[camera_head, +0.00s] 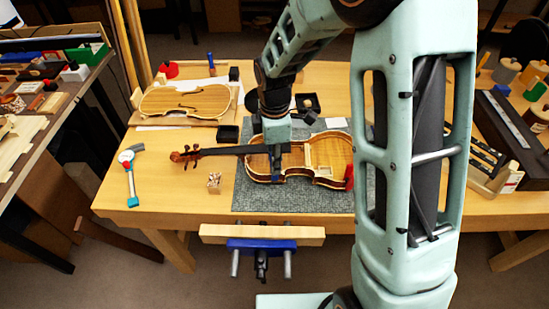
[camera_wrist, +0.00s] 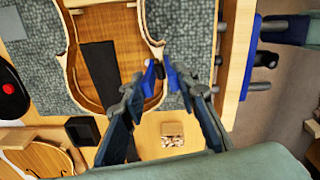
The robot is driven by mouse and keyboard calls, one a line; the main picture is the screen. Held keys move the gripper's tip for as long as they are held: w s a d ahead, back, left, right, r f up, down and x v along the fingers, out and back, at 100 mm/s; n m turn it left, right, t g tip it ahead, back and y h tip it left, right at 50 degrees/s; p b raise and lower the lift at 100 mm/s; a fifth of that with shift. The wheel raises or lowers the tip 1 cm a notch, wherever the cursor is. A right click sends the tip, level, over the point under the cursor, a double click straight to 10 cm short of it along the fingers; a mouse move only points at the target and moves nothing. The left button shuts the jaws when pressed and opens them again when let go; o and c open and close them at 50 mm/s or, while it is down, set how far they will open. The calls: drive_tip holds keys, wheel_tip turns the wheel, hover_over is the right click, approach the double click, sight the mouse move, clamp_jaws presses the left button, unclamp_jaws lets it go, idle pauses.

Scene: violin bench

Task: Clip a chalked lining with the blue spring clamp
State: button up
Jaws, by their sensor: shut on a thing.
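The open violin body (camera_head: 325,150) lies on a grey mat with its neck and scroll (camera_head: 180,157) to the left; its rim also shows in the wrist view (camera_wrist: 70,60). My gripper (camera_head: 276,165) is over the near edge of the body. In the wrist view my gripper (camera_wrist: 160,87) is shut on the blue spring clamp (camera_wrist: 171,77), close by the rim. I cannot tell whether the clamp's jaws are around the lining or only beside it. Chalk marks are too small to make out. A red clamp (camera_head: 349,177) is at the body's right end.
A blue vise (camera_head: 262,245) with a wooden jaw is at the bench's front edge. A small wooden box (camera_head: 214,182) stands left of the mat (camera_head: 290,198). A violin plate (camera_head: 185,101) lies behind. The front left bench top is mostly clear.

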drive_tip(key=shift+f, duration=0.4)
drive_tip(key=o, duration=1.1)
drive_tip(key=shift+r, duration=0.15)
wheel_tip(320, 180, up, 12)
drive_tip(key=shift+f, duration=0.1)
drive_tip(key=shift+w, duration=0.1)
